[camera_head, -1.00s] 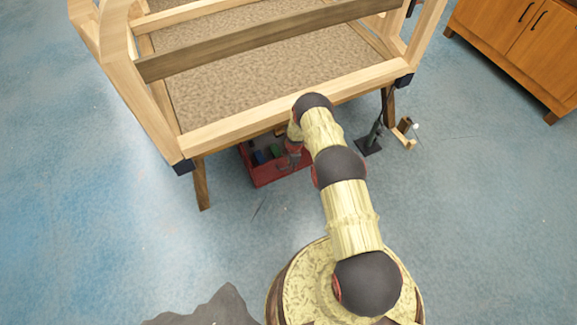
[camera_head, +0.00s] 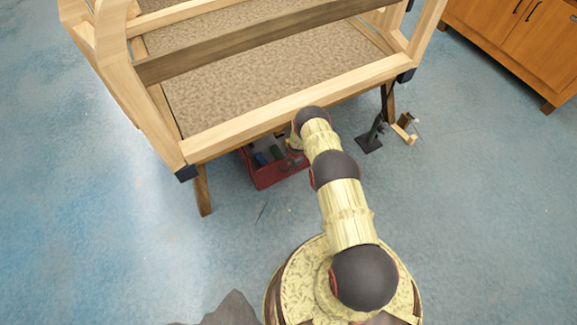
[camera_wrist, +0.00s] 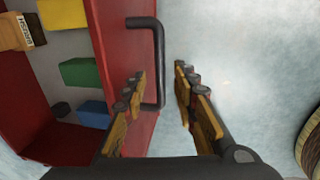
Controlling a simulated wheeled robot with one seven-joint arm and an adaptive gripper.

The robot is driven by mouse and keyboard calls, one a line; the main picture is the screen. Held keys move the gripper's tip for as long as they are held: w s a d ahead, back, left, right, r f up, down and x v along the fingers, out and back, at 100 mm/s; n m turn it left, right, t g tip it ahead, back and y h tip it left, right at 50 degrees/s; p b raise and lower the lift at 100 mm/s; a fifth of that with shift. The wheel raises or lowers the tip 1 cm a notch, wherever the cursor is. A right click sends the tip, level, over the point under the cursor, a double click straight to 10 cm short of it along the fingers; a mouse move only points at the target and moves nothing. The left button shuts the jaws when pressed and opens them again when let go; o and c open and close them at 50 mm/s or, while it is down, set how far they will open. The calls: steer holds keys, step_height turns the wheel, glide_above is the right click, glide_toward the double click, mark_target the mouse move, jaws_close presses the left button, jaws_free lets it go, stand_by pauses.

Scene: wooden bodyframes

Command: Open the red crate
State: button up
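The red crate (camera_head: 279,174) sits on the floor under the wooden frame; its near wall shows in the head view. In the wrist view its red wall (camera_wrist: 115,45) carries a dark bar handle (camera_wrist: 159,62). My gripper (camera_wrist: 158,82) is open, with one finger on each side of the handle's lower part in the picture. I cannot tell whether the left finger touches the handle or the wall. Inside the crate are a green block (camera_wrist: 81,73), a blue block (camera_wrist: 93,114) and a yellow block (camera_wrist: 68,13).
The wooden frame (camera_head: 290,110) with its carpeted panel stands above the crate, close to my arm. A black stand (camera_head: 369,141) and a small wooden piece (camera_head: 403,133) are to the right. A wooden cabinet (camera_head: 500,45) is at the upper right. Open blue floor lies left and right.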

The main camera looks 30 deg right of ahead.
steer(key=c, duration=0.3)
steer(key=c, duration=0.4)
jaws_close()
stand_by(0.3)
